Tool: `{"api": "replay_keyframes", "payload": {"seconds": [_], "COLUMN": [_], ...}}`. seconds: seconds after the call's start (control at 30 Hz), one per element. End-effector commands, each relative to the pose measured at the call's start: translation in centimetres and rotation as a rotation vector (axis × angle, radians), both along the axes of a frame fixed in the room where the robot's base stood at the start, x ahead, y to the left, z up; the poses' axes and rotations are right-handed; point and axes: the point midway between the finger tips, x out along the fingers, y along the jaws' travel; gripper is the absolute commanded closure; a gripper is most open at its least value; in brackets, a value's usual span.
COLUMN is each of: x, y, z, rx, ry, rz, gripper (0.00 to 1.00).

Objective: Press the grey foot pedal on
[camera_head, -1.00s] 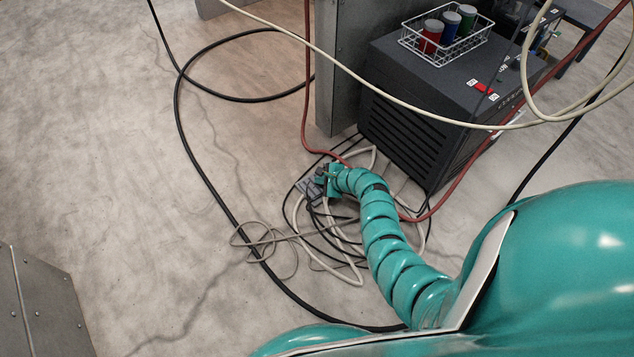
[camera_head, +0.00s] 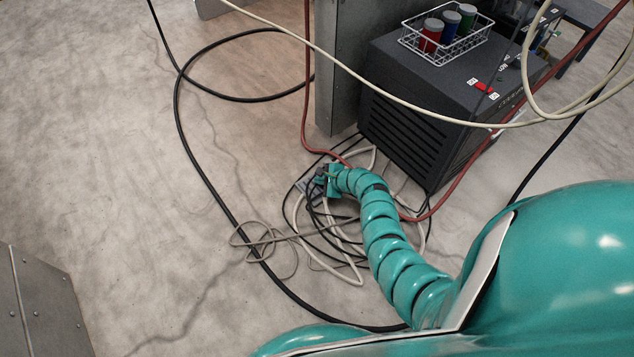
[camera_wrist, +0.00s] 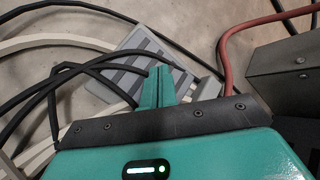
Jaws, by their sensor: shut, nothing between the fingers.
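The grey foot pedal (camera_wrist: 139,42) lies on the floor among cables, with dark stripes across its top in the wrist view. In the head view a small part of the pedal (camera_head: 306,186) shows beside my teal arm's end. My gripper (camera_wrist: 160,70) is shut and empty, its fingertips over the pedal's striped face. I cannot tell whether the fingertips touch it. My gripper (camera_head: 322,178) is small in the head view and partly hides the pedal.
Coiled black and beige cables (camera_head: 350,270) lie around the pedal. A red hose (camera_head: 305,110) runs close by. A dark cabinet (camera_head: 400,130) with a wire basket (camera_head: 445,50) of cans stands behind right, next to a metal post (camera_head: 338,70). Floor at left is mostly clear.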

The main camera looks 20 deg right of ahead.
Motion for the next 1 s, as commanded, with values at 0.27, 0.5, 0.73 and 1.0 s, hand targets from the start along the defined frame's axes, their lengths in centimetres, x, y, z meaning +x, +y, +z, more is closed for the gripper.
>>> {"api": "replay_keyframes", "payload": {"seconds": [0.27, 0.5, 0.73, 1.0], "x": [-0.2, -0.3, -0.4, -0.4], "y": [-0.1, 0.0, 0.0, 0.0], "z": [-0.5, -0.2, 0.0, 0.6], "rx": [-0.004, -0.004, -0.002, -0.001], "ry": [0.005, 0.007, 0.007, 0.007], "rz": [-0.001, 0.000, 0.000, 0.001], "gripper": [1.00, 1.00, 1.00, 1.00]}}
